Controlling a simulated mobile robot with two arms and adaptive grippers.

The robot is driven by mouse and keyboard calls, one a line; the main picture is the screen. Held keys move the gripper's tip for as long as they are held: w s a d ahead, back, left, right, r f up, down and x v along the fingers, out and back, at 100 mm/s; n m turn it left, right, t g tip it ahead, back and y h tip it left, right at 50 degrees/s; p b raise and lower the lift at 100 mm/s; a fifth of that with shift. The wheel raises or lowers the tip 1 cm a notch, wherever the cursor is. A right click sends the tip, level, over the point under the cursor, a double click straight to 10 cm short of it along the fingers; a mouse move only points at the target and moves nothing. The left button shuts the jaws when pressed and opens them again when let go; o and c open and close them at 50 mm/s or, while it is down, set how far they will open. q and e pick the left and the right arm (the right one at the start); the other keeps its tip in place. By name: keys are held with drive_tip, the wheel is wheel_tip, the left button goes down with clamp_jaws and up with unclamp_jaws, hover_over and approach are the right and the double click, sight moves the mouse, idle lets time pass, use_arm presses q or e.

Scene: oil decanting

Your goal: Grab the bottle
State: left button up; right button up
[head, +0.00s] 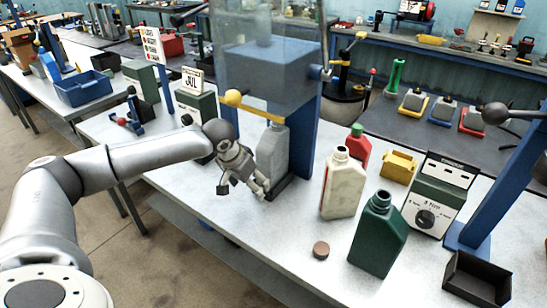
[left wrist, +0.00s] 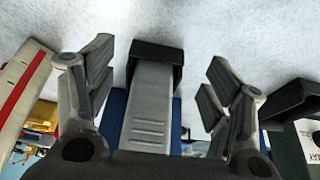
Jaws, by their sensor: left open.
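A grey bottle (head: 273,150) stands upright at the foot of the blue press on the white bench. My left gripper (head: 245,186) is just in front of it, pointing down and partly covering it in the head view. In the left wrist view, my left gripper (left wrist: 158,62) is open, with one finger on each side of the grey bottle (left wrist: 152,105). A gap shows on both sides, and the bottle's end sits in a black holder (left wrist: 157,52). Further right stand a cream bottle (head: 343,188) without a cap, an open green bottle (head: 377,238) and a red bottle (head: 357,147).
The blue press (head: 262,75) with a clear guard rises right behind the grey bottle. A brown cap (head: 321,250) lies on the bench in front. A yellow bin (head: 398,167), a green dial box (head: 440,190) and a black tray (head: 477,278) are at the right.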

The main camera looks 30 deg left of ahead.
use_arm(q)
drive_tip(key=w, duration=0.3)
drive_tip(key=w+p, duration=0.1)
drive_tip(key=w, duration=0.1)
drive_tip(key=shift+w+d, duration=0.2)
drive_tip(key=shift+d, duration=0.05)
drive_tip(key=shift+w+f, duration=0.15)
drive_tip(key=shift+f, duration=0.35)
use_arm(e)
drive_tip(key=shift+w+d+r, duration=0.1)
drive_tip(key=shift+w+r, duration=0.45)
drive_tip(key=shift+r, duration=0.25)
use_arm(q)
drive_tip(key=shift+c, duration=0.4)
drive_tip(key=shift+f, duration=0.1)
drive_tip(key=c, duration=0.5)
clamp_jaws()
drive_tip(key=shift+w, duration=0.1)
use_arm(e)
drive_tip(key=shift+s+a, duration=0.1)
drive_tip(key=shift+a, duration=0.1)
